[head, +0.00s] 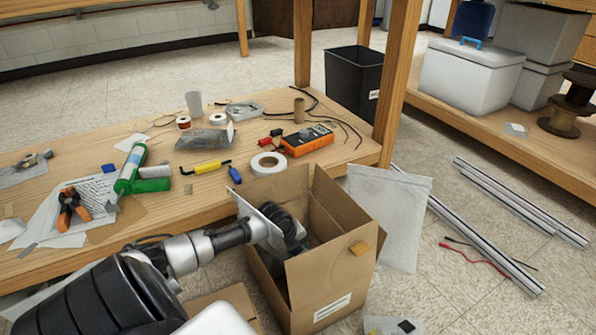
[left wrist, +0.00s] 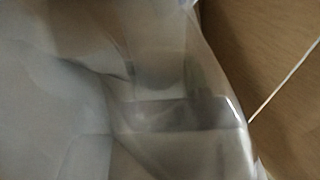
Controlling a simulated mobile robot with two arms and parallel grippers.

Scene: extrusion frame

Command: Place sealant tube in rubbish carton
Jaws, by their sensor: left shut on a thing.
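The sealant tube (head: 130,168), green and white with a nozzle, lies on the wooden bench at the left. The open rubbish carton (head: 330,288) stands on the floor at the bench's front corner. My left gripper (head: 290,236) reaches down into the carton opening; its fingertips are hidden by the carton walls in the head view. In the left wrist view, crumpled translucent plastic (left wrist: 150,100) fills most of the picture, with brown cardboard (left wrist: 265,60) at the right. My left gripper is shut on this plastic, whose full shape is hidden. My right gripper is out of view.
Pliers (head: 73,208), a green cap-like piece (head: 150,185), a tape roll (head: 268,164) and an orange multimeter (head: 306,140) lie on the bench. A clear bag (head: 388,215) is right of the carton. A black bin (head: 353,85) stands behind; metal extrusions (head: 480,245) lie on the floor.

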